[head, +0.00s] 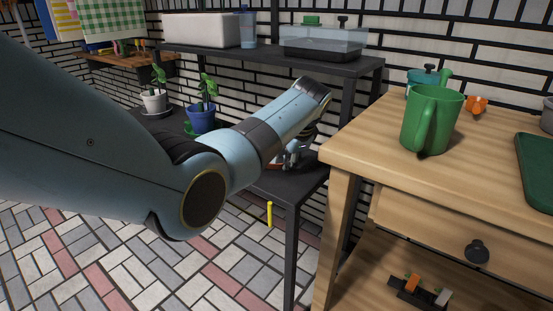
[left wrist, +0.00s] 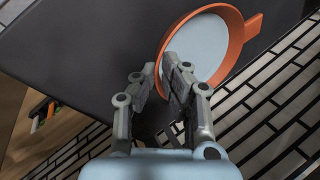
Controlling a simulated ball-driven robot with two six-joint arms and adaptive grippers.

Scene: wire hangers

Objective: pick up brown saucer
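A round dish (left wrist: 203,48) with an orange-brown rim, a pale inside and a tab at one side shows in the left wrist view; it seems to be the brown saucer. It is on a dark shelf surface. My left gripper (left wrist: 160,68) has its fingertips at the dish's near left rim. One finger overlaps the pale inside and the other is outside the rim, with a narrow gap. Whether they press on the rim is unclear. In the head view, my left gripper (head: 292,157) is over the lower shelf, and the arm hides most of the dish. My right gripper is not seen.
The dark shelf unit (head: 362,68) carries a white box (head: 200,30) and a clear container on top. Potted plants (head: 201,119) stand on the lower shelf. A wooden table (head: 380,155) with a green mug (head: 432,118) stands close at the right. A brick wall is behind.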

